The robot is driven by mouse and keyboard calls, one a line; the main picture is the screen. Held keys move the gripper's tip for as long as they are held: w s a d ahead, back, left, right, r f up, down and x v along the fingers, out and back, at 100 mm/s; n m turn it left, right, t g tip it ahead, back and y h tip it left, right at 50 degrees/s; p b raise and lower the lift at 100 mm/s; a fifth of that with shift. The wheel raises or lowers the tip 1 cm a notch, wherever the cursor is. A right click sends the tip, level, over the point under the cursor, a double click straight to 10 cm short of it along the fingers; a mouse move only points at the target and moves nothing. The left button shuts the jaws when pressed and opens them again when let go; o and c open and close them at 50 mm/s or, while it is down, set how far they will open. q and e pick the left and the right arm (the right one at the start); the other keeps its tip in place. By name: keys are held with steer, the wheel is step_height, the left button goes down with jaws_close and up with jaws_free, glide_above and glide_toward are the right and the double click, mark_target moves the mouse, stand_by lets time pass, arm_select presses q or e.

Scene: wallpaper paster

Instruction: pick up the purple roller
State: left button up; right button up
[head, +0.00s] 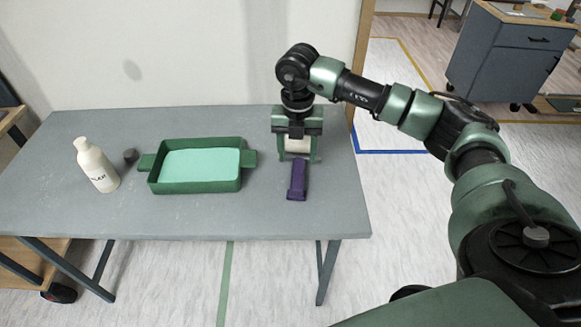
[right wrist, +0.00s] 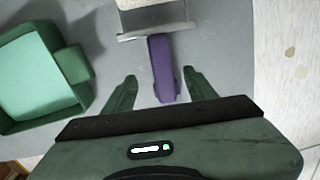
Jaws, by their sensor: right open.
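The purple roller lies on the grey table near its right end. Its purple handle (head: 297,182) points toward the table's front edge, and its pale roller head (head: 297,145) shows behind my right gripper's fingers. My right gripper (head: 298,158) is open and points down over the roller. In the right wrist view, the purple handle (right wrist: 162,70) lies between the two open fingertips (right wrist: 160,77) with a gap on each side, and the pale head (right wrist: 150,16) is beyond them. The exact height of the fingers above the handle is hard to tell. My left gripper is not in view.
A green tray (head: 195,187) with a mint-coloured filling stands left of the roller. A white bottle (head: 97,167) and a small dark round object (head: 131,155) are farther left. A wall rises behind the grey table (head: 225,222). The table's front right is clear.

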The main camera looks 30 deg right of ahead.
mark_target(298, 171)
steer(key=f, duration=0.3)
steer(key=f+p, duration=0.1)
steer(key=shift+s+f, duration=0.15)
steer(key=shift+s, duration=0.25)
steer(key=shift+w+f, duration=0.1)
steer(key=shift+f, duration=1.25)
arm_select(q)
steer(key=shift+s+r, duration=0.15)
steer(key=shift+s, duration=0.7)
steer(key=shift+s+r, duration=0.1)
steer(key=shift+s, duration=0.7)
arm_select(e)
steer(key=shift+f, duration=0.25)
steer(key=shift+c, duration=0.3)
jaws_close()
